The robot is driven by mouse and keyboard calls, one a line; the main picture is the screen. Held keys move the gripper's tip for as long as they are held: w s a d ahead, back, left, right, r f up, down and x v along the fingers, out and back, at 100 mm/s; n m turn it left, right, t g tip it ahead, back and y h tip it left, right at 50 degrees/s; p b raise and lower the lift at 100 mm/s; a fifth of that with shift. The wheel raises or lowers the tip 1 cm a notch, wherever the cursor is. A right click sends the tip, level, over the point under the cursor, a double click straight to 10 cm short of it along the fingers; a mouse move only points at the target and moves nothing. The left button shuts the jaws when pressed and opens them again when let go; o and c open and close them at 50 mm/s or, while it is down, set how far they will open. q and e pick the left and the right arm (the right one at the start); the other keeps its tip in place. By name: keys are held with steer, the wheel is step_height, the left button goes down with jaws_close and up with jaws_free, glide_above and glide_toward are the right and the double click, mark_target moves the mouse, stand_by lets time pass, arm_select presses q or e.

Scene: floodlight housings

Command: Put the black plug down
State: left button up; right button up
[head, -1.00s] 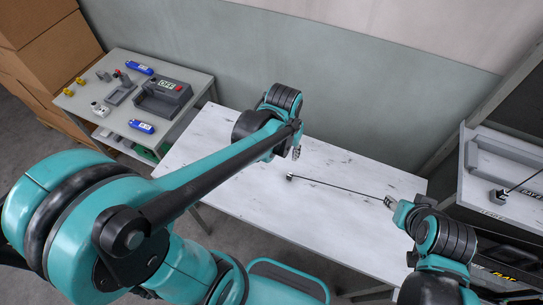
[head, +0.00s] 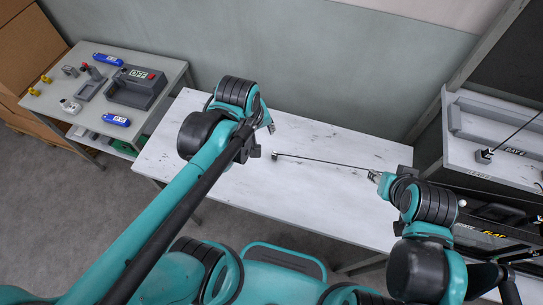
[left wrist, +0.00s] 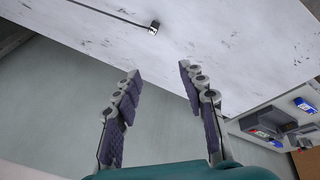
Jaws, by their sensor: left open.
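The black plug (head: 275,155) is a small dark piece at the left end of a thin dark rod or lead (head: 325,161) over the white table. It also shows in the left wrist view (left wrist: 154,27), at the top, apart from my fingers. My left gripper (head: 263,138) is close beside the plug at its upper left. In the left wrist view its two fingers (left wrist: 160,72) stand apart with nothing between them. My right gripper (head: 376,176) is at the rod's other end; its fingers are too small to tell whether they are closed on it.
The white table (head: 330,205) is otherwise clear. A grey side table at the left bears a box marked OFF (head: 138,87), blue pieces (head: 117,120) and small parts. At the right, a grey tray (head: 510,135) holds another dark block (head: 484,156) with a rod.

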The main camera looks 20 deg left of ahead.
mark_target(275, 153)
arm_select(q)
steer(key=w+d+f+n+g+b, duration=0.1)
steer(key=w+f+n, duration=0.1)
steer(key=f+n, duration=0.1)
steer(key=w+d+f+n+g+b, duration=0.1)
steer(key=w+f+n, duration=0.1)
steer(key=f+n, duration=0.1)
steer(key=w+d+f+n+g+b, duration=0.1)
steer(key=w+f+n, duration=0.1)
steer(key=f+n, duration=0.1)
steer(key=shift+f+g, duration=0.4)
steer(key=shift+f, duration=0.15)
steer(key=shift+w+f+n, duration=0.15)
steer(key=shift+f+n, duration=0.2)
steer(key=shift+n, duration=0.05)
step_height(275, 153, down, 3)
steer(key=shift+r+b, duration=0.2)
steer(key=shift+b, duration=0.55)
steer(key=f, duration=0.1)
steer(key=f+b, duration=0.1)
steer(key=f, duration=0.1)
steer(key=f+b, duration=0.1)
steer(key=f, duration=0.1)
steer(key=shift+s+f, duration=0.15)
steer(key=shift+s, duration=0.15)
steer(key=shift+c, duration=0.6)
jaws_close()
